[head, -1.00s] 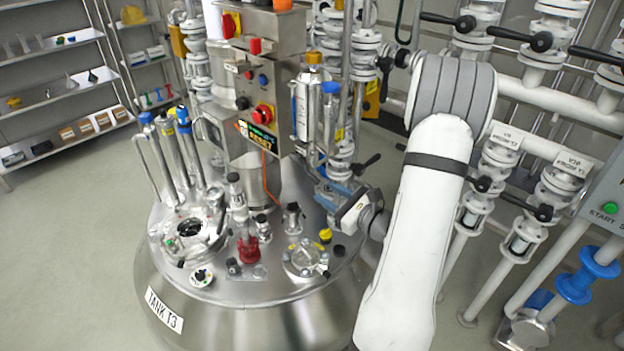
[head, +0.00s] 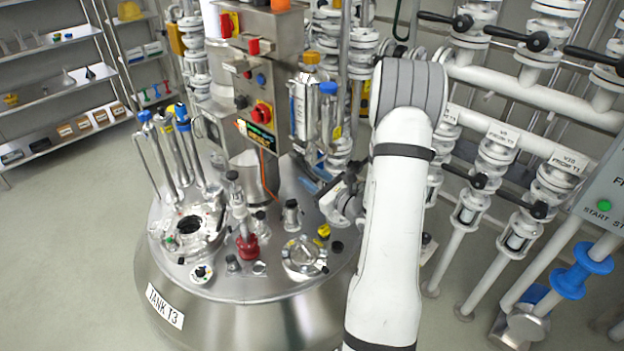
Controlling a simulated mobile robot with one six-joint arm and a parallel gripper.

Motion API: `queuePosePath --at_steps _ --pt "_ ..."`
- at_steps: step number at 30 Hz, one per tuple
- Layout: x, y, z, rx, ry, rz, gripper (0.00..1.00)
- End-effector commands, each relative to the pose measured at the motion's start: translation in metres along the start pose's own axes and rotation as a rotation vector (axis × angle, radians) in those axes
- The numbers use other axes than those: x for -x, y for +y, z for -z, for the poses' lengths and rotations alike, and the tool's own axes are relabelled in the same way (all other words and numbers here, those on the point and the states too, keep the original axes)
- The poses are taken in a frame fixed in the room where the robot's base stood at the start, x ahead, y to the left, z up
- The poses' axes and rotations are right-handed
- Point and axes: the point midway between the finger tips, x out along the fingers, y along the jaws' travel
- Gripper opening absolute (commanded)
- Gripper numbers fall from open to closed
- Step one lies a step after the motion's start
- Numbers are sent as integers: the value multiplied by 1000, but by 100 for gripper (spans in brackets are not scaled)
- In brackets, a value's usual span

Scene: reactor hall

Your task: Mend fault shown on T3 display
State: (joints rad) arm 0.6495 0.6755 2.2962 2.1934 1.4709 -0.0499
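Tank T3 (head: 225,315) is a round steel vessel with a white TANK T3 label (head: 164,306). Its small dark display (head: 255,136) sits low on the steel control box (head: 262,80), with green and orange marks too small to read. A red-and-yellow switch (head: 262,113) is just above the display. My gripper (head: 312,178) is over the back right of the lid, below a clear cylinder with a blue cap (head: 328,88). Its fingers are small and partly hidden, so I cannot tell whether they are open or hold anything.
Tall pipes with blue tops (head: 170,140) stand at the lid's left. A red fitting (head: 247,245) and a round sight glass (head: 302,256) are at its front. Black-handled valves (head: 490,165) and white pipes crowd the right. Shelves (head: 60,90) line the left wall; the floor there is clear.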

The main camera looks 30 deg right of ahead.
Motion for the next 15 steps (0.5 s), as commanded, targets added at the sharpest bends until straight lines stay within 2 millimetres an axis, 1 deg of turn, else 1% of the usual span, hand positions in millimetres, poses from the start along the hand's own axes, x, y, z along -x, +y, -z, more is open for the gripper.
queuePosePath --at_steps 1,2,12,13,15 --pt "0 0 0 0 0 0 32" --pt "0 0 0 0 0 0 30" --pt "1 0 0 0 0 0 2" --pt "1 0 0 0 0 0 0" --pt "1 0 0 0 0 0 0"
